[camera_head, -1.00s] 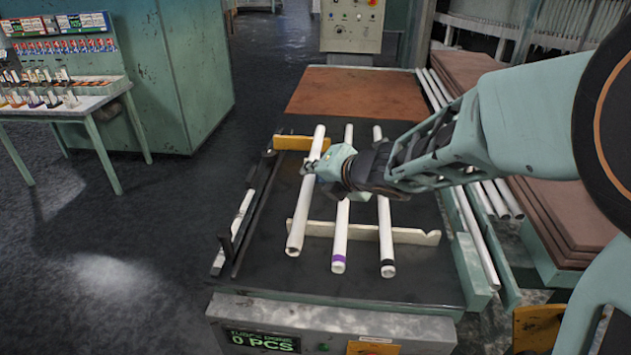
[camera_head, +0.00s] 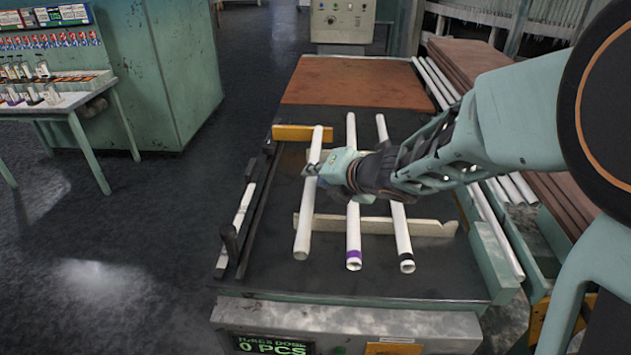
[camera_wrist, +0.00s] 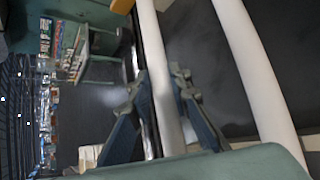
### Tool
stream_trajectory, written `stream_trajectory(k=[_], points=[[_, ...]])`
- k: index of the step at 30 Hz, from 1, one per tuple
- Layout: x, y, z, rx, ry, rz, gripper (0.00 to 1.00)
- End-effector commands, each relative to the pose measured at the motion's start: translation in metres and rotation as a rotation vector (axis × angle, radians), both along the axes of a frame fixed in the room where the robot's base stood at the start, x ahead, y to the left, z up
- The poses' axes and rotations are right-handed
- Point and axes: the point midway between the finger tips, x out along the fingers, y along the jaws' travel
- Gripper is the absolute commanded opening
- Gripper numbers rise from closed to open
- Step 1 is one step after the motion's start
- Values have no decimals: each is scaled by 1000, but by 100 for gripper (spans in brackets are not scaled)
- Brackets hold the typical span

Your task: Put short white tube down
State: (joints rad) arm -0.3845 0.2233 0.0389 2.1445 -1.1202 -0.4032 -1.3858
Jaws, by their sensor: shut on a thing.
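A plain white tube (camera_head: 306,218) with no coloured band is the leftmost of three tubes over the dark bench top, running lengthwise. My gripper (camera_head: 313,168) is shut on it in its upper half. In the wrist view the tube (camera_wrist: 157,62) runs between the two fingers of my gripper (camera_wrist: 158,92). The tube crosses above the near notched rail (camera_head: 375,225); whether it rests on it or hangs just over it I cannot tell. The far rail is mostly hidden behind my gripper.
To the right lie a tube with a purple band (camera_head: 354,235) and a tube with a black band (camera_head: 402,235). A yellow block (camera_head: 290,132) sits at the far left, by the tube's far end. A dark side rail (camera_head: 240,235) runs along the left.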

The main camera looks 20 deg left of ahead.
Motion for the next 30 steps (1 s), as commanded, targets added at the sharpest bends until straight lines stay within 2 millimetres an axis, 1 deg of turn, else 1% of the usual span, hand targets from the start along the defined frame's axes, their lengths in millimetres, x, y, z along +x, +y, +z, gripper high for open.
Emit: stream_trajectory(k=[1,3,13,24,25,29,30], points=[[0,-3,-12,1,0,1,0],[-1,-5,-17,1,0,3,0],[-1,-6,-17,1,-1,4,0],[-1,-6,-28,0,-1,4,0],[-1,-6,-28,0,-1,4,19],[-1,-6,-27,1,-1,4,33],[-1,-6,-26,1,-1,4,35]])
